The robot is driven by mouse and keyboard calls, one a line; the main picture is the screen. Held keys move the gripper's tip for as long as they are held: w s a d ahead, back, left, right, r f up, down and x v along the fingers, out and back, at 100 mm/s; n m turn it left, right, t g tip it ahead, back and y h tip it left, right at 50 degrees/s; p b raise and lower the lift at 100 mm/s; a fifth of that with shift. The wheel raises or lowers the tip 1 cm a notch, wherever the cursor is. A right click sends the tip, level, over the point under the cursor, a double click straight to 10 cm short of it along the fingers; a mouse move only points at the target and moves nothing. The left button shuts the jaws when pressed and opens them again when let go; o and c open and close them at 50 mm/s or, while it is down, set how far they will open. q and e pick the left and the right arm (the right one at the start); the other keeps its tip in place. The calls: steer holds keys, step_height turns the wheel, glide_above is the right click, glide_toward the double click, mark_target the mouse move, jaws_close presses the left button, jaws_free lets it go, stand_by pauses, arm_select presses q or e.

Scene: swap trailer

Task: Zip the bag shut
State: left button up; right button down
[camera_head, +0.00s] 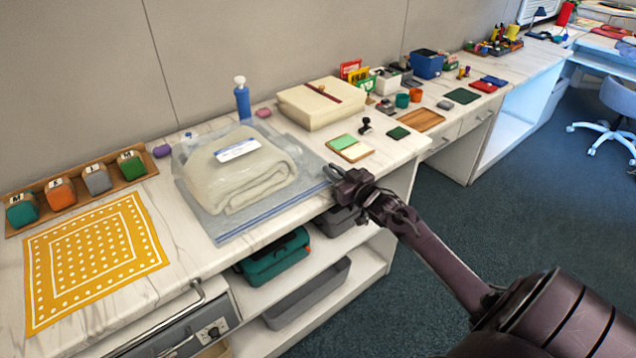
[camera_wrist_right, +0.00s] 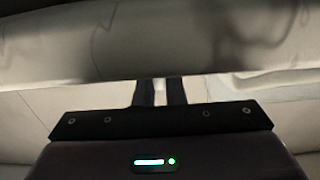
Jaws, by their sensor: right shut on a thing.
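A clear plastic bag (camera_head: 207,219) lies flat on the white marbled counter with a folded cream towel (camera_head: 240,172) inside and a white label (camera_head: 237,150) on top. A blue zip line (camera_head: 265,221) runs along its near edge, from the lower left to the right corner. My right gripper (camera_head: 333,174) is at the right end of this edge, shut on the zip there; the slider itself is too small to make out. In the right wrist view its two dark fingers (camera_wrist_right: 160,93) are close together before pale, blurred surfaces. My left gripper is not in view.
A yellow dotted cloth (camera_head: 95,255) lies left, below a wooden rack of coloured blocks (camera_head: 96,180). A blue bottle (camera_head: 242,100) stands behind the bag. A cream box (camera_head: 318,103) and a notepad (camera_head: 350,147) are to the right. Open shelves (camera_head: 330,270) lie below the counter edge.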

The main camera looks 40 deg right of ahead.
steer(key=shift+d, duration=0.45)
steer(key=c, duration=1.5)
jaws_free()
steer(key=shift+d, duration=0.1)
steer(key=shift+s, duration=0.1)
steer(key=shift+s+f, duration=0.1)
steer(key=shift+s, duration=0.2)
steer(key=s, duration=0.7)
steer(key=shift+d, duration=0.1)
